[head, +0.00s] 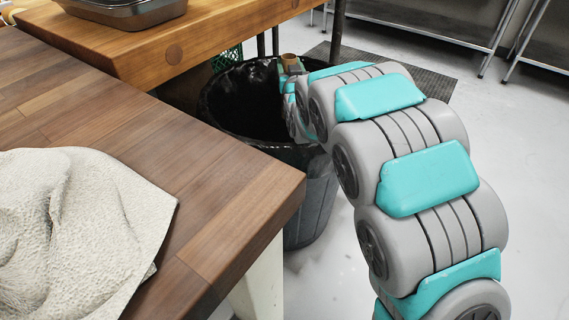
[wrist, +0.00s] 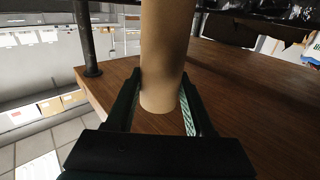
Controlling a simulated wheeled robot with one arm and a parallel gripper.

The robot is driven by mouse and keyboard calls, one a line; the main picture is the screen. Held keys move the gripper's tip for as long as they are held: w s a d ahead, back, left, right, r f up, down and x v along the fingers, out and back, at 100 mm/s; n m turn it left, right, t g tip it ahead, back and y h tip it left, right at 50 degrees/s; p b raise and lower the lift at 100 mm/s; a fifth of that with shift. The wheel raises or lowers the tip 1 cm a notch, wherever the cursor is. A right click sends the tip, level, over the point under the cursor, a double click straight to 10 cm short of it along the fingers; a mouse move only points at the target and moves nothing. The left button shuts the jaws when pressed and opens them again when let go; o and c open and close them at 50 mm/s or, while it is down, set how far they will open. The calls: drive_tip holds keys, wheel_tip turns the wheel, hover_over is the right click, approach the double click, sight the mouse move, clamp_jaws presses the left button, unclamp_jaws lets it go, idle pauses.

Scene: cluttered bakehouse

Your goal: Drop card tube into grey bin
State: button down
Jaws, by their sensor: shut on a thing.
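The card tube (wrist: 162,60) is a plain brown cylinder between the two fingers of my gripper (wrist: 160,100) in the wrist view. My gripper is shut on it. In the head view only a small brown end of the tube (head: 290,60) shows past my arm, at the bin's right side. The grey bin (head: 312,195) stands on the floor beyond the table corner, lined with a black bag (head: 235,100). My arm reaches to the right part of its opening and hides that part of the rim. I cannot tell how far the tube is over the opening.
A dark wooden table (head: 150,140) with a crumpled cloth (head: 75,225) fills the left. A lighter wooden bench (head: 200,45) holding a metal pan (head: 125,10) stands behind. A dark floor mat (head: 430,75) and metal racks (head: 430,25) lie beyond. Floor at right is clear.

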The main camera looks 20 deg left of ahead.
drive_tip(key=shift+c, duration=1)
unclamp_jaws()
drive_tip(key=shift+s, duration=0.15)
drive_tip(key=b+v, duration=0.1)
drive_tip(key=v, duration=0.6)
drive_tip(key=shift+s+d, duration=0.15)
drive_tip(key=shift+s, duration=0.1)
drive_tip(key=shift+r, duration=0.1)
